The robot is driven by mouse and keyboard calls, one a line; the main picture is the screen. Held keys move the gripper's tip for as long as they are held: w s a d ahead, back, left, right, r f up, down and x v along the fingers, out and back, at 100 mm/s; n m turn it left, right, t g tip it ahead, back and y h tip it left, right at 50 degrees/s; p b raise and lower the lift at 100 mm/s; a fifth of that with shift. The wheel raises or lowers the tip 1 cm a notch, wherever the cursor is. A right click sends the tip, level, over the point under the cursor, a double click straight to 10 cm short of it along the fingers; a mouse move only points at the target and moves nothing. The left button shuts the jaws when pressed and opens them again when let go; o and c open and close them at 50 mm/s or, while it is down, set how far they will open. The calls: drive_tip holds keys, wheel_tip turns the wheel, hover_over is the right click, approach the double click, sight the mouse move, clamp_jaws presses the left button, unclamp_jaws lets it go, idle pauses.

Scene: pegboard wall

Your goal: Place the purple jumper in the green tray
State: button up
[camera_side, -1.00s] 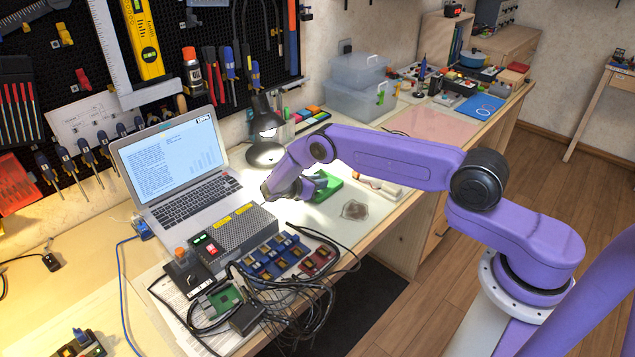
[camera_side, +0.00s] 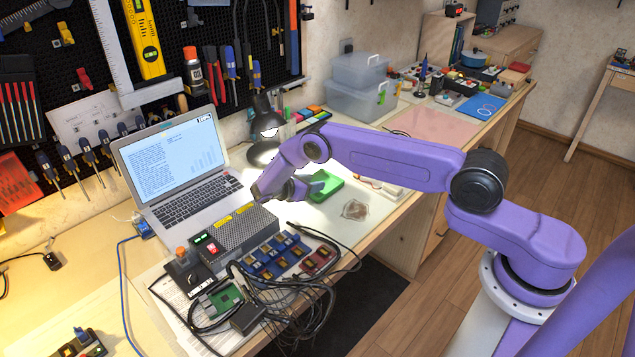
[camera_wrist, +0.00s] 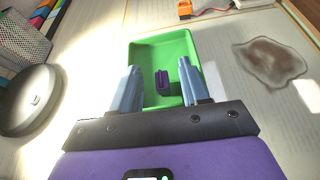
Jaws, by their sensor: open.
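The green tray (camera_wrist: 170,55) lies on the worktop in front of my gripper. In the side view the tray (camera_side: 327,184) is partly hidden behind my arm. The small purple jumper (camera_wrist: 162,82) shows inside the tray's outline in the wrist view and appears to lie on its floor. My gripper (camera_wrist: 160,68) is open. Its two blue-grey fingers stand over the tray, one on each side of the jumper, with visible gaps between. The jumper cannot be made out in the side view.
A dark round lamp base (camera_wrist: 25,98) stands left of the tray. A brown stain patch (camera_wrist: 270,60) lies to its right. The open laptop (camera_side: 180,175), a grey power box (camera_side: 238,232) and tangled cables are nearby in the side view.

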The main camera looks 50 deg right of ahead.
drive_tip(key=v, duration=0.8)
drive_tip(key=shift+a+r, duration=0.1)
drive_tip(key=shift+a, duration=0.15)
drive_tip(key=shift+a+r, duration=0.2)
drive_tip(key=shift+r, duration=0.1)
drive_tip(key=s+a+r+m+t+y, duration=0.1)
drive_tip(key=s+a+r+y, duration=0.35)
drive_tip(key=s+r, duration=0.35)
drive_tip(key=s+a+r+m+y, duration=0.2)
drive_tip(key=s+a+r+y, duration=0.1)
drive_tip(key=s+a+r, duration=0.5)
drive_tip(key=s+d+r+y, duration=0.2)
drive_tip(key=s, duration=0.7)
drive_tip(key=s+d+r+m+y, duration=0.1)
drive_tip(key=s+d+r+y, duration=0.1)
drive_tip(key=s, duration=0.7)
drive_tip(key=s+d+r+m+g+y, duration=0.1)
drive_tip(key=s+d+r+y, duration=0.1)
drive_tip(key=s, duration=0.7)
drive_tip(key=shift+d, duration=0.85)
